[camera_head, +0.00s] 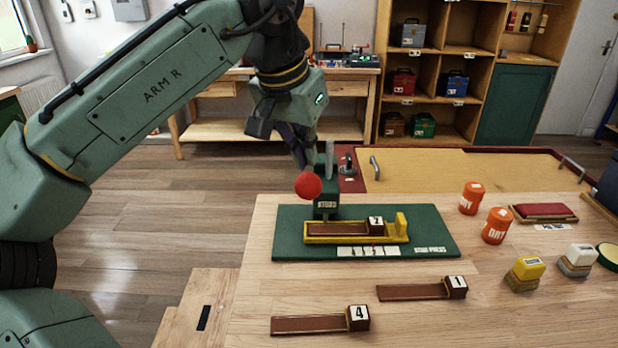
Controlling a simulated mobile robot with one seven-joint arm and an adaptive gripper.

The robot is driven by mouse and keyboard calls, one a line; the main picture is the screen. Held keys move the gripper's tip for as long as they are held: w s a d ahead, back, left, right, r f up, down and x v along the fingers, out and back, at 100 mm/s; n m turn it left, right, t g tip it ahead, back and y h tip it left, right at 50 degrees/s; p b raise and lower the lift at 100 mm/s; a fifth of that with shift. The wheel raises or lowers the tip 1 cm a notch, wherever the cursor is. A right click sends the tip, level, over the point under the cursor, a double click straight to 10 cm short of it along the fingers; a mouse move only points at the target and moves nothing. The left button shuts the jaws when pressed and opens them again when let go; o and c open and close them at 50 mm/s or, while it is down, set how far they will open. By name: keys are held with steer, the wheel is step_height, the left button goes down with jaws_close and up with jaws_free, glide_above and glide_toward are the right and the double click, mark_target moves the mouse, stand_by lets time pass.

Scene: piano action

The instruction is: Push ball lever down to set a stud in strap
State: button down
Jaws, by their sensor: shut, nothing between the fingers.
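The stud press stands on a green base (433,246) on the wooden table. Its dark green body (326,206) carries the word STUDS. A red ball (308,185), the lever's knob, shows in front of the body's upper left side. A brown strap (338,229) with a block marked 2 lies in the yellow holder (401,226) on the base. My gripper (302,163) is shut and empty, pointing down just above and behind the ball. I cannot tell whether the fingertips touch the ball. The lever's rod is mostly hidden.
Straps marked 1 (415,291) and 4 (310,324) lie in front of the press. Two orange pots (471,198), a red pad (544,211) and yellow and white stamps (525,273) stand at right. Bare table lies between the press and the front straps.

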mark_target(307, 193)
steer(key=shift+f, duration=0.15)
stand_by(0.3)
steer(key=shift+f+b, duration=0.75)
steer(key=shift+f, duration=0.75)
steer(key=shift+s+f+b, duration=0.5)
steer(key=shift+f+b, duration=0.1)
steer(key=shift+f, duration=0.15)
steer(key=shift+s+f+b, duration=0.25)
steer(key=shift+f+b, duration=0.05)
steer(key=shift+f, duration=0.15)
steer(key=shift+s+f+b, duration=0.2)
steer(key=shift+f+b, duration=0.1)
steer(key=shift+f, duration=0.15)
